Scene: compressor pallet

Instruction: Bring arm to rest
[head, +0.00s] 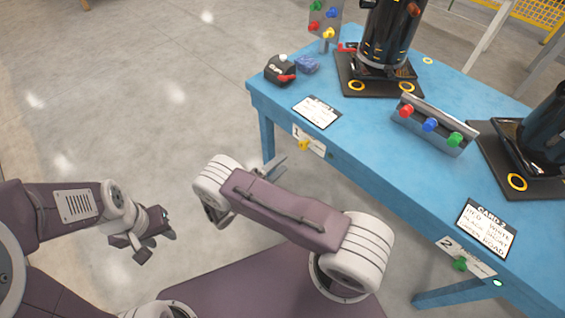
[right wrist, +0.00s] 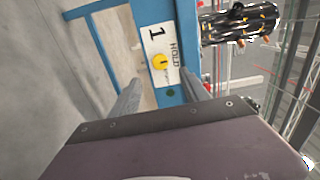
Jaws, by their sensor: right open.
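My right gripper (right wrist: 161,88) is open in the right wrist view, its two grey fingers apart with nothing between them. Past the fingers is the table's front edge with a white "1 HOLD" label (right wrist: 158,40) and a yellow button (right wrist: 160,62). In the head view the right gripper's fingertips (head: 277,167) show partly behind my own arm link, just left of the yellow button (head: 304,145). Contact with the table cannot be told. My left gripper (head: 150,246) hangs over bare floor at the left, clear of the table; its jaw opening is unclear.
A blue table (head: 390,165) fills the right side. It carries black compressors (head: 388,35), a panel with coloured knobs (head: 430,125), white cards (head: 317,112) and a small black-and-red item (head: 280,70). A green button (head: 460,264) sits on its front edge. Floor at left is free.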

